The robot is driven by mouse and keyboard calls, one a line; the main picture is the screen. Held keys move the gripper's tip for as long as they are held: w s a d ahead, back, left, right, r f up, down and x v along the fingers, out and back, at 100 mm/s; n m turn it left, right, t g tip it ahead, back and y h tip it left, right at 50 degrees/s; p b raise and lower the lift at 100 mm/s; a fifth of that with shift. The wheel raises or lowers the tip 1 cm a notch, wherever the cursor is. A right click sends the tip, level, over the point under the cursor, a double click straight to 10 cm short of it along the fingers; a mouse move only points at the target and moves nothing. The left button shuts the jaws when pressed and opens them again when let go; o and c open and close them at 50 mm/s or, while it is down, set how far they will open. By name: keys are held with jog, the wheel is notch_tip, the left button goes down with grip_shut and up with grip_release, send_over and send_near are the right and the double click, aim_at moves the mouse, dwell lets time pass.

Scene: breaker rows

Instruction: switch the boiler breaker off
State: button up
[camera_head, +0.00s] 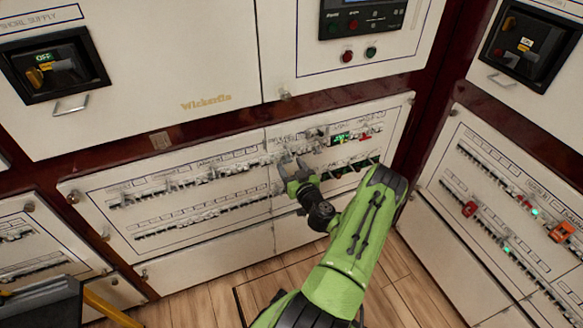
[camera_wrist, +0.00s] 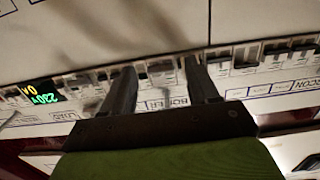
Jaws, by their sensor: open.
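The boiler breaker (camera_wrist: 160,70) is a small breaker in the row, above a partly covered label (camera_wrist: 168,103) that seems to read BOILER in the wrist view. Its lever position is too blurred to tell. My gripper (camera_wrist: 158,72) is open, with one dark finger on each side of that breaker; I cannot tell whether either finger touches it. In the head view my gripper (camera_head: 293,162) is at the upper breaker row of the middle panel (camera_head: 235,205) and hides the breakers there.
A lit meter (camera_wrist: 40,97) sits left of the fingers in the wrist view, and neighbouring breakers (camera_wrist: 245,57) stand close on the right. In the head view, a side panel (camera_head: 515,220) with red and orange parts stands at right. Wooden floor (camera_head: 205,305) shows below.

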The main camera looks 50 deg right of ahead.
jog(key=p+v, duration=0.4)
jog(key=v, duration=1.1)
jog(key=shift+s, duration=0.4)
jog(key=shift+a, duration=0.15)
